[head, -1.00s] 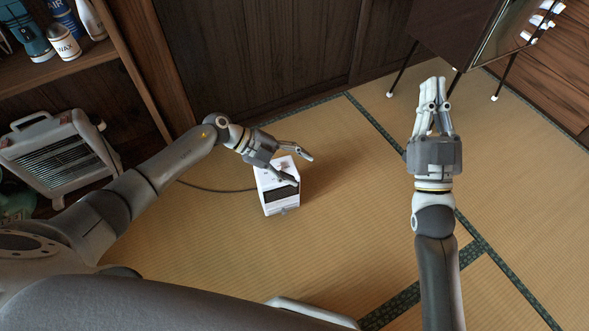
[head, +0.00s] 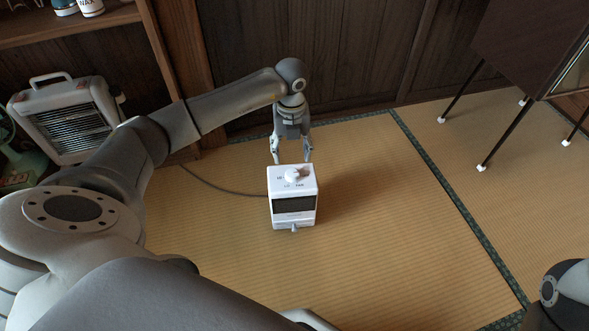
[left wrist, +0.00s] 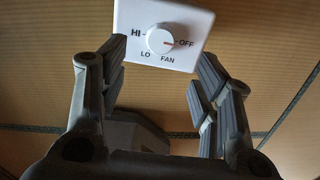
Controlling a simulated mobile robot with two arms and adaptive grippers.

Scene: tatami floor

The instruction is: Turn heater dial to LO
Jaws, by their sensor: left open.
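The heater (head: 281,213) is a small white box with a dark front, standing on the tatami. Its round white dial (head: 292,175) sits on the top face. My left gripper (head: 291,157) points down at the heater's far edge, fingers open and apart. In the left wrist view the open fingers (left wrist: 160,58) lie either side below the dial, apart from it. My right gripper is out of frame.
A cord (head: 212,185) runs from the small heater toward the shelf. A dark cabinet on thin legs (head: 530,42) stands at back right. Tatami right of the heater is clear.

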